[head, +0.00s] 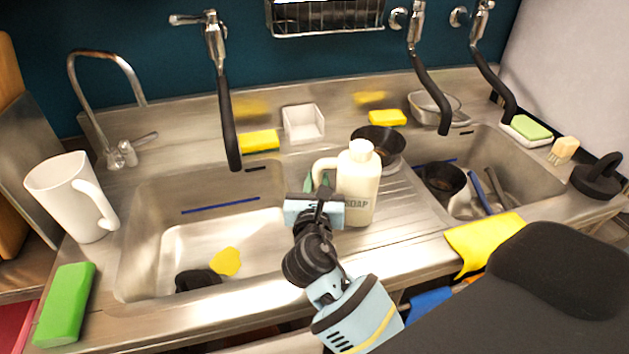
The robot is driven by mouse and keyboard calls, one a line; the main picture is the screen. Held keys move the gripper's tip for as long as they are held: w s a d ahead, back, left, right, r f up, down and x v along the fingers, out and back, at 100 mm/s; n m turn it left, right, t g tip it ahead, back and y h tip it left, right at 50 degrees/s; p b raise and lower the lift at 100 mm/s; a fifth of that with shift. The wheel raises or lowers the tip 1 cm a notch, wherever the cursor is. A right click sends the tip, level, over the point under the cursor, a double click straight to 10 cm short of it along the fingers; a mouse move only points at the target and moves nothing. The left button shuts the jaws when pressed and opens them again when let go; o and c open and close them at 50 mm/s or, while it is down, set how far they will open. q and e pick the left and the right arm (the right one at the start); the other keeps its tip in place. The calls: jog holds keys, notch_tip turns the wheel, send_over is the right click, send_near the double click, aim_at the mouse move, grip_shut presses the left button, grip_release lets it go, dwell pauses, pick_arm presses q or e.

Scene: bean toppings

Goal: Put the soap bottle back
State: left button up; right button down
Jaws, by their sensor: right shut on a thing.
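The soap bottle (361,183) is cream-white with a white cap, a side handle and the word SOAP on it. It stands upright at the middle of the sink unit, over the ribbed drainboard between the two basins. My right gripper (322,195) is at the bottle's left side, by its handle, and is shut on it. The fingertips are partly hidden, and I cannot tell whether the bottle's base touches the metal. My left gripper is not in view.
A white jug (70,195) and a green block (66,304) stand left of the left basin (150,255). A dark bowl (378,143) is just behind the bottle. Yellow sponges (259,140) and a white box (304,123) line the back ledge. Black-hosed taps (229,120) hang above. The right basin holds pans.

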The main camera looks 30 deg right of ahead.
jog(key=shift+f, duration=0.3)
jog(key=shift+r, duration=0.25)
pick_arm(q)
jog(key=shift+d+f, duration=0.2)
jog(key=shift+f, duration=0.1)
pick_arm(e)
jog(key=shift+a, duration=0.15)
jog(key=c, duration=1.3)
grip_release()
jog(key=shift+f, duration=0.2)
